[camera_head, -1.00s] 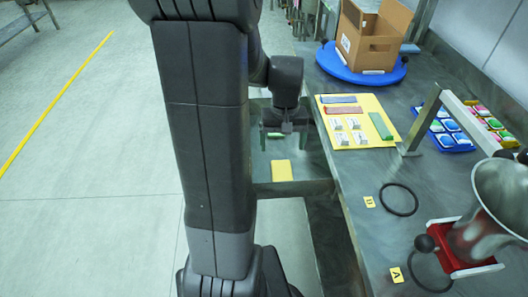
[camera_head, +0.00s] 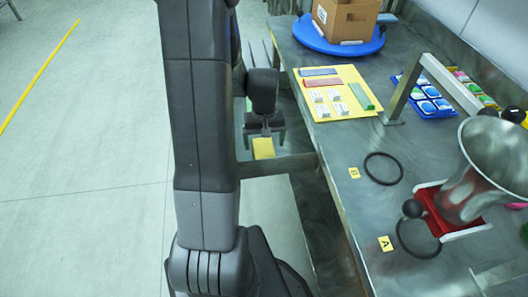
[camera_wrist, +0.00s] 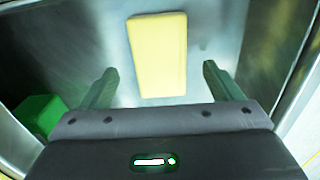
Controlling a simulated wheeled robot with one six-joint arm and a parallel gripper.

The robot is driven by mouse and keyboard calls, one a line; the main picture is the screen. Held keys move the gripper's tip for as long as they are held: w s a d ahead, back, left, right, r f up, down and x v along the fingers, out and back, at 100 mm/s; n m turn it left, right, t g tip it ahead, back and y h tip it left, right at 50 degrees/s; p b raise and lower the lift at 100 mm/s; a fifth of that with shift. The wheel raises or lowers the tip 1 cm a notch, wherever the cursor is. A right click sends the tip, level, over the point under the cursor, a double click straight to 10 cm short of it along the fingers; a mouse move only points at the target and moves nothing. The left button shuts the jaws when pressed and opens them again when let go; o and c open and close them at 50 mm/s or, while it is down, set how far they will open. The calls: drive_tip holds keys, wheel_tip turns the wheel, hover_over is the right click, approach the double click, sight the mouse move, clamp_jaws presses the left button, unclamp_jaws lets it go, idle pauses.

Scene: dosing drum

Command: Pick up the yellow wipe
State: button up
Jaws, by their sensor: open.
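The yellow wipe (camera_wrist: 158,55) is a flat, pale yellow block lying on a grey metal surface (camera_wrist: 215,35). It also shows in the head view (camera_head: 263,148), partly hidden behind my gripper (camera_head: 264,136). In the wrist view my gripper (camera_wrist: 157,88) is open and empty. Its two fingers stand apart to the left and right of the wipe's near end. The wipe lies between and beyond the fingertips, not visibly touching either. The height of the fingers above it is hard to tell.
A green block (camera_wrist: 38,115) lies at the left in the wrist view, close to my gripper. The workbench (camera_head: 325,165) stands to the right, with a yellow board (camera_head: 345,112), a cardboard box (camera_head: 345,18), a metal drum (camera_head: 490,165) and black rings (camera_head: 384,168). The floor at left is clear.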

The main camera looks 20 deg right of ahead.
sight(264, 150)
drive_tip(key=shift+f, duration=1.55)
drive_tip(key=c, duration=1)
drive_tip(key=shift+c, duration=0.2)
wheel_tip(264, 150, up, 10)
drive_tip(key=p, duration=0.1)
